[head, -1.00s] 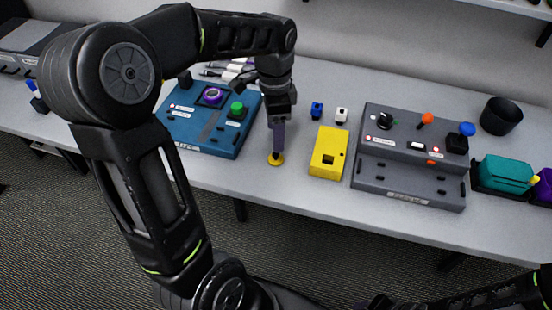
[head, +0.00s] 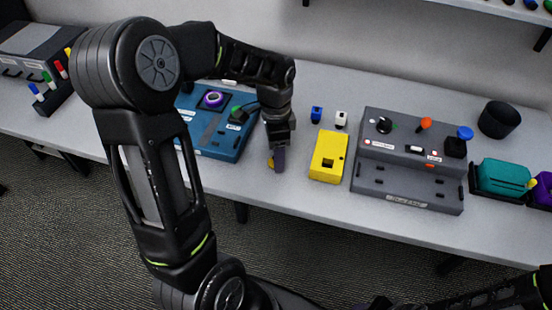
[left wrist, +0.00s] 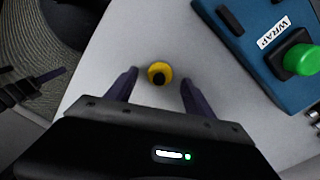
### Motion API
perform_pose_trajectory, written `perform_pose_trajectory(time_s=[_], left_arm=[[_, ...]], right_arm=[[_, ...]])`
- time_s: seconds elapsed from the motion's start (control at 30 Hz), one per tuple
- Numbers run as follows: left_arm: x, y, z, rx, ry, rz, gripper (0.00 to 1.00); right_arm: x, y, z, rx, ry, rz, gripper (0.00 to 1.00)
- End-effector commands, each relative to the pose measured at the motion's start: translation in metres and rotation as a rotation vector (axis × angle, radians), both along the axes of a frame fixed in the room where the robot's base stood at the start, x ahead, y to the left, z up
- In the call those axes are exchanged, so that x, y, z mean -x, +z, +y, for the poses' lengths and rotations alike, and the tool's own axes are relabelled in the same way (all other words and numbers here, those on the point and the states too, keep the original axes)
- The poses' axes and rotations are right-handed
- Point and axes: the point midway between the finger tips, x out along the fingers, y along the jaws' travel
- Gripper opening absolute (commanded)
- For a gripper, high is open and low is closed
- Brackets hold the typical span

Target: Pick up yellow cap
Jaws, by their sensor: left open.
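The yellow cap (left wrist: 160,74) is a small round disc with a dark centre, lying on the grey table near its front edge. In the left wrist view it sits between and slightly beyond the fingertips of my left gripper (left wrist: 158,80), with space on both sides. In the head view only a sliver of the cap (head: 271,165) shows beside my left gripper (head: 279,162), which hides the rest. My left gripper is open, pointing down at the cap, and holds nothing. My right gripper is not in view.
A blue box (head: 215,148) with a green button (left wrist: 301,60) stands left of the gripper. A yellow block (head: 328,155) stands close on the right, and a grey control panel (head: 410,160) beyond it. The table's front edge is near the cap.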

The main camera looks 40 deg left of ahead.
Motion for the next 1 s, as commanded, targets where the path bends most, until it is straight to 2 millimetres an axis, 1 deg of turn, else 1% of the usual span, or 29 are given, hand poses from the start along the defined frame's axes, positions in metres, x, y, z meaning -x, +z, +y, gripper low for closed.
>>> perform_pose_trajectory(time_s=[0.03,0.17,0.7,0.77,1.0], left_arm=[[0.0010,-0.0062,0.0000,0.001,0.000,0.004,0.61],[0.0008,-0.0132,-0.0001,0.000,0.001,0.000,0.61],[0.0004,-0.0129,-0.0003,0.000,0.001,-0.001,0.61],[0.0004,-0.0129,-0.0003,0.000,0.001,-0.001,0.58],[0.0004,-0.0129,-0.0003,0.000,0.001,-0.001,0.38]], right_arm=[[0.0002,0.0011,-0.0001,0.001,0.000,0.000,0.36],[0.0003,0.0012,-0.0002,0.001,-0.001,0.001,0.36],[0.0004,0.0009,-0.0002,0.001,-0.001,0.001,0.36],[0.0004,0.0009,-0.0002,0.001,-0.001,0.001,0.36],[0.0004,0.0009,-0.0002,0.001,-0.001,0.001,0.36]])
